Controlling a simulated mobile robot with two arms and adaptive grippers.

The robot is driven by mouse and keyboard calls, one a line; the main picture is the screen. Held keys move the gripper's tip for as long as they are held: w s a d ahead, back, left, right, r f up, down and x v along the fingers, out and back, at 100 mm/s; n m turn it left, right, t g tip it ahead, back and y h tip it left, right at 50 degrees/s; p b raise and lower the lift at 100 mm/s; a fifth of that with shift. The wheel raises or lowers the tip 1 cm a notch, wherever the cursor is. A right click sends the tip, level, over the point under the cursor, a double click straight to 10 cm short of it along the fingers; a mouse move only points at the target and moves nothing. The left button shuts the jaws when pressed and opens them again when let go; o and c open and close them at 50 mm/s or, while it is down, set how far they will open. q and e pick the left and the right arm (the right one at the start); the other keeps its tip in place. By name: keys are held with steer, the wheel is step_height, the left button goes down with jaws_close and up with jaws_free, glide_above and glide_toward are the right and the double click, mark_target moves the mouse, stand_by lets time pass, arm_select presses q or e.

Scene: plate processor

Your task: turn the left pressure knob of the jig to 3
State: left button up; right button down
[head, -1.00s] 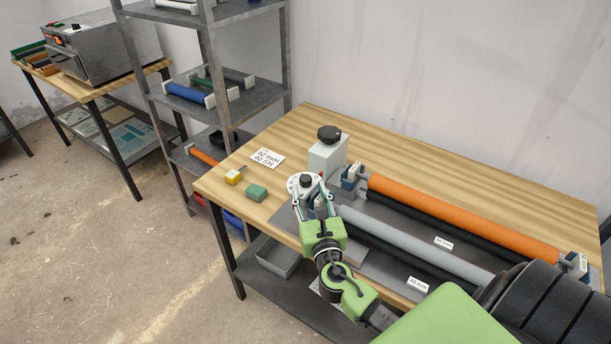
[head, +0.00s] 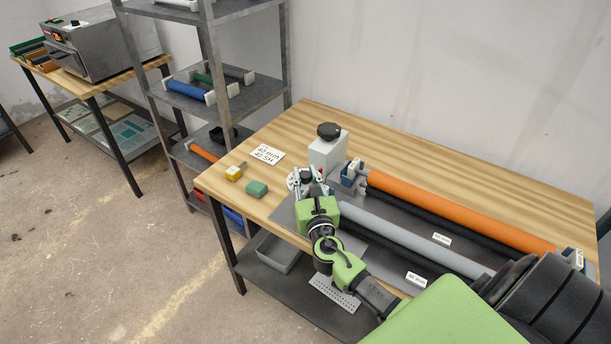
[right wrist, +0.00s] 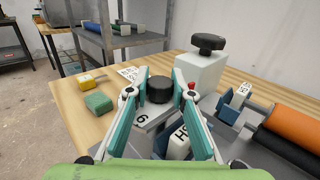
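The jig's left pressure knob, a black round knob (right wrist: 160,89), sits on a white dial (right wrist: 143,118) at the left end of the jig; a 6 shows on the dial's near side. In the head view the dial (head: 294,180) is partly hidden by my gripper. My right gripper (right wrist: 160,80) is open, its two teal fingers on either side of the knob. A narrow gap seems to show beside the knob; contact is unclear. In the head view the right gripper (head: 310,186) is over the jig's left end. The left gripper is out of view.
A white box (head: 326,152) with a black knob stands behind the dial. Orange (head: 450,210) and grey (head: 410,236) rollers run to the right. A green block (head: 257,188), a yellow block (head: 233,173) and a label card (head: 267,154) lie to the left. The table's back is clear.

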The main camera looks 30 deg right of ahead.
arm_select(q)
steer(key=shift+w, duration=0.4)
arm_select(e)
steer(key=shift+m+h, duration=0.3)
steer(key=shift+h, duration=0.1)
steer(key=m+g+h, duration=0.2)
steer(key=h, duration=0.1)
steer(key=shift+a+f+b, duration=0.1)
steer(key=shift+b, duration=0.25)
steer(key=m+g+h+b, duration=0.2)
steer(key=m+g+h, duration=0.2)
steer(key=shift+w+f+b, duration=0.1)
steer(key=shift+b, duration=0.2)
steer(key=m+g+h+b, duration=0.1)
steer(key=m+g+b, duration=0.2)
steer(key=g+b, duration=0.1)
steer(key=m+g+h+b, duration=0.2)
steer(key=m+g+b, duration=0.1)
steer(key=g+b, duration=0.1)
steer(key=shift+g+b, duration=0.35)
steer(key=shift+g, duration=0.45)
arm_select(q)
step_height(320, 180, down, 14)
steer(key=b, duration=0.2)
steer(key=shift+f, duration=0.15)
arm_select(e)
steer(key=shift+m+g, duration=0.9)
steer(key=shift+g, duration=0.2)
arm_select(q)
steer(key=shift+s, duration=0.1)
